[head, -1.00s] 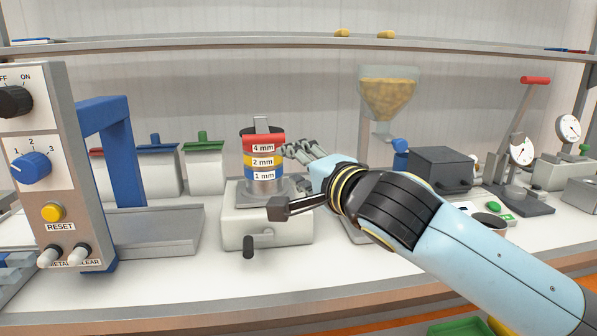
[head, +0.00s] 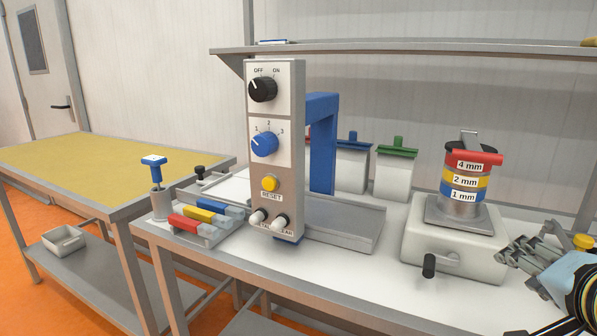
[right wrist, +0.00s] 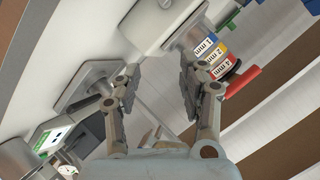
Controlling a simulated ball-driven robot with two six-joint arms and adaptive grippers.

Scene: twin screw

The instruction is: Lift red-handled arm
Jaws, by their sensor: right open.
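My right gripper (head: 535,258) is at the right edge of the head view, in front of and to the right of the sieve stack. In the right wrist view its two fingers (right wrist: 158,88) are apart with nothing held between them. A red cylindrical handle (head: 488,159) lies across the upper part of the sieve stack (head: 462,182); it also shows in the right wrist view (right wrist: 243,82), beyond the right-hand finger and apart from it. The tall red-handled lever at the far right is out of the head view now. My left gripper is not in view.
The stack stands on a pale base (head: 450,242) with a dark crank knob (head: 429,266). A control panel (head: 275,150) and blue frame (head: 321,140) stand left. Red, yellow and blue handles (head: 205,215) lie at the bench's left end. A yellow-topped table (head: 100,165) stands farther left.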

